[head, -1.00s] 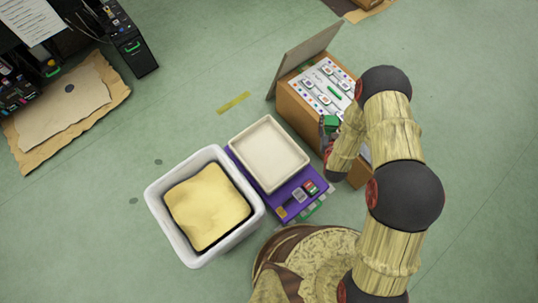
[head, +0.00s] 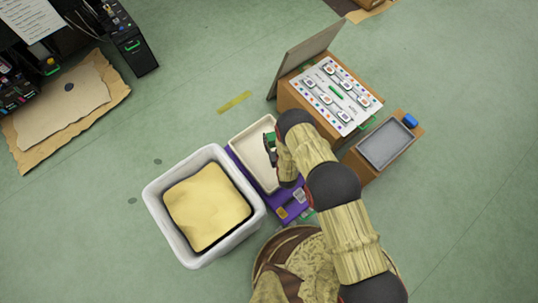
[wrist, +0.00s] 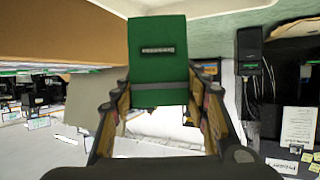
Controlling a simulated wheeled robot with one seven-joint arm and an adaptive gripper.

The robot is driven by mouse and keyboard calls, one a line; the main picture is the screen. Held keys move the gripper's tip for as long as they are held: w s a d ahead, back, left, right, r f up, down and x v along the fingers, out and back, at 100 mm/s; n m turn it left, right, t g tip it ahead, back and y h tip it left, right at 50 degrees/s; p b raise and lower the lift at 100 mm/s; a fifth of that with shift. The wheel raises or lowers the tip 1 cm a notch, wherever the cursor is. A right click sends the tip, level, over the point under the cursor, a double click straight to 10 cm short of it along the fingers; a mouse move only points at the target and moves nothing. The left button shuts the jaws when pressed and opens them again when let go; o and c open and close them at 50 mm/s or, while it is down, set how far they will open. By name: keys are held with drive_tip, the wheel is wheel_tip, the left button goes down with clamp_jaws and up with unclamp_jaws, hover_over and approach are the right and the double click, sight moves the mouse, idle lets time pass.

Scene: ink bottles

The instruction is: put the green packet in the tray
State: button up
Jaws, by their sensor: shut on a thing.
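In the head view the packet (head: 269,141) shows as a small green patch beside my gripper (head: 276,150), over the right part of the cream tray (head: 247,150). The arm hides the tray's right side. I cannot tell the packet's height above the tray floor. The visible part of the tray is empty.
The cream tray sits on a purple base (head: 291,206). Left of it is a white bin (head: 160,220) with a yellow lining. Right of it is an open box (head: 295,98) with several bottles on its panel. A grey tray (head: 385,146) and a blue item (head: 410,120) are further right.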

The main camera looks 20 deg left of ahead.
drive_tip(key=shift+s+a+f, duration=0.55)
drive_tip(key=shift+a+f, duration=0.1)
drive_tip(key=shift+f, duration=0.15)
drive_tip(key=shift+y, duration=0.3)
wheel_tip(320, 180, down, 10)
drive_tip(key=b, duration=0.4)
drive_tip(key=shift+a+b, duration=0.1)
drive_tip(key=shift+b, duration=0.25)
drive_tip(key=shift+s+f, duration=0.1)
drive_tip(key=o, duration=1.1)
drive_tip(key=shift+o, duration=0.3)
drive_tip(key=p+v, duration=0.4)
drive_tip(key=v, duration=0.8)
drive_tip(key=shift+r+p, duration=0.25)
drive_tip(key=shift+p, duration=0.05)
